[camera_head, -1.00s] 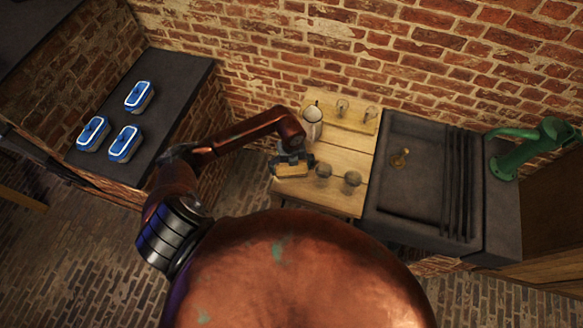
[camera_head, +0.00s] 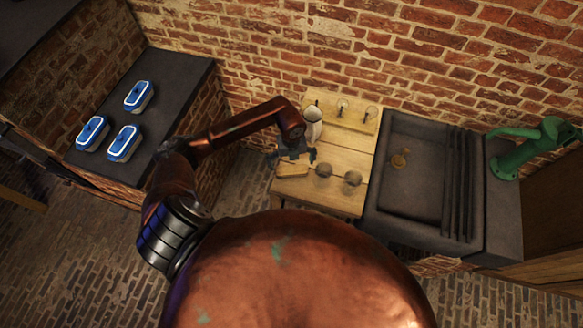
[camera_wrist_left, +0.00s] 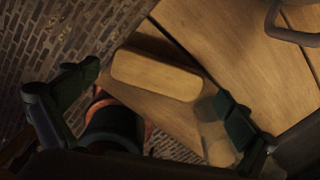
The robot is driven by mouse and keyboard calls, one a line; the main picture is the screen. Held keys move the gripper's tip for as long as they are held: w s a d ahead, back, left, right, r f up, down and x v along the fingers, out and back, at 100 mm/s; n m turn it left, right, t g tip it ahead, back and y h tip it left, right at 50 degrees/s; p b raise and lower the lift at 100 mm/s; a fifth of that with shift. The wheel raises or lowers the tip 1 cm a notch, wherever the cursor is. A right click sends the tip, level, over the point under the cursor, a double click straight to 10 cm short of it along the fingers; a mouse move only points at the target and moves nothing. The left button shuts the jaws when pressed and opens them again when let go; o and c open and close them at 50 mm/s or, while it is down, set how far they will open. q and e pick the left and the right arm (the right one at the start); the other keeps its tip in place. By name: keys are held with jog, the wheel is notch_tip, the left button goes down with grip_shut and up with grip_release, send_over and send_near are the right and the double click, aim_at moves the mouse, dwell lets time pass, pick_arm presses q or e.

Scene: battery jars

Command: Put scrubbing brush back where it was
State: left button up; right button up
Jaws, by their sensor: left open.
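The scrubbing brush (camera_head: 292,171), a tan wooden block, lies on the wooden table at its near left corner. It shows whole in the left wrist view (camera_wrist_left: 155,75), lying flat near the table's edge. Its bristles are not visible. My left gripper (camera_head: 293,156) is open and empty above the brush and apart from it. In the left wrist view its two dark fingers (camera_wrist_left: 150,112) are spread wide, one on each side of the picture. My right gripper is not in view.
A white mug (camera_head: 312,126) stands behind the gripper. Two glass jars (camera_head: 338,177) stand right of the brush, with more small items on a rear board (camera_head: 357,116). A dark stone sink (camera_head: 400,190) adjoins at right. Blue-lidded boxes (camera_head: 124,143) sit on the left counter.

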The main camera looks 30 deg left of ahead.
aim_at(292, 168)
pick_arm(q)
notch_tip(292, 168, up, 8)
jog(key=b, duration=0.1)
jog(key=shift+r, duration=0.15)
